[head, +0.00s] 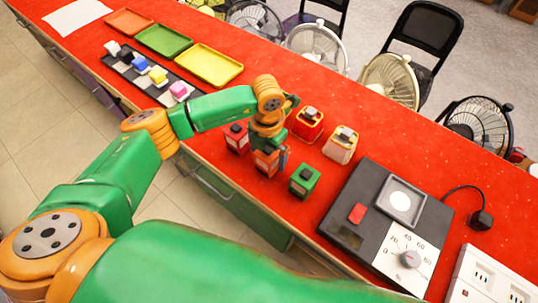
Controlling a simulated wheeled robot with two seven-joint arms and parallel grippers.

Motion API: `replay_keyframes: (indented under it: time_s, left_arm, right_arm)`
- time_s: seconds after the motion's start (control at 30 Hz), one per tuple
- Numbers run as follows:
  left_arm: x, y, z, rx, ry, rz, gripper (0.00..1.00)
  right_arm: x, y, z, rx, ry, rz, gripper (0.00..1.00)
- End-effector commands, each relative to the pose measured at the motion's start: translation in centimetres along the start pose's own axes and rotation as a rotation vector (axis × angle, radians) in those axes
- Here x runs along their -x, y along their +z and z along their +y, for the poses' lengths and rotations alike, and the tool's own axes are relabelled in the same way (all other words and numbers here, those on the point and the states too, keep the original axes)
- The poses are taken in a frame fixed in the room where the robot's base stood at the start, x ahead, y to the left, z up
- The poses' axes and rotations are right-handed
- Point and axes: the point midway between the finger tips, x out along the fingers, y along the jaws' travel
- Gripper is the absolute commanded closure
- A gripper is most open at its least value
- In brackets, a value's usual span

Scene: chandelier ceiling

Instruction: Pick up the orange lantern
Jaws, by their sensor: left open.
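The orange lantern (266,166) stands on the red counter (283,222), in the front row of lanterns. My left gripper (270,152) points down over it, with its fingers open around or just beside its upper part. The gripper hides the lantern's top, so I cannot tell whether the fingers touch it. A dark red lantern (236,140) stands close to its left and a green lantern (304,181) to its right. A red lantern (308,123) and a pale lantern with a red base (341,146) stand behind. My right gripper is not in view.
A dark scale-like device (348,205) with a dial stands to the right. Yellow (209,65), green (164,40) and orange (128,22) trays lie at the back left, near a black rack (125,72) holding small coloured blocks. Several fans stand beyond the counter's far edge.

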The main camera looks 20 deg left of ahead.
Motion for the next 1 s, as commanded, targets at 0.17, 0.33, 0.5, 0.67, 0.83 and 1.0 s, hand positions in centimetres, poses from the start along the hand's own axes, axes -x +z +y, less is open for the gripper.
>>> replay_keyframes:
  time_s: [0.17,0.33,0.5,0.67,0.83,1.0]
  left_arm:
    - [-2.7,-0.1,-0.2,0.001,-0.001,0.003,0.00]
    - [-3.1,-0.1,-0.2,-0.001,0.000,-0.001,0.00]
    - [-3.1,-0.1,-0.2,0.000,0.000,-0.001,0.30]
    - [-3.1,-0.1,-0.2,0.000,0.000,-0.001,0.73]
    - [-3.0,0.0,-0.2,0.000,0.000,-0.001,1.00]
    - [-3.0,0.0,-0.2,0.000,-0.001,-0.002,1.00]
  right_arm:
    - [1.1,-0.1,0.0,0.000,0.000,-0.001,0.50]
    - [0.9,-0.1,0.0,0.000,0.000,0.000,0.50]
    - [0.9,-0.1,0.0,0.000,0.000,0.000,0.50]
    - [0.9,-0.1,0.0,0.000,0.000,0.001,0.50]
    - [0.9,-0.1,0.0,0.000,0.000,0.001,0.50]
    - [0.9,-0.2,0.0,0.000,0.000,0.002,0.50]
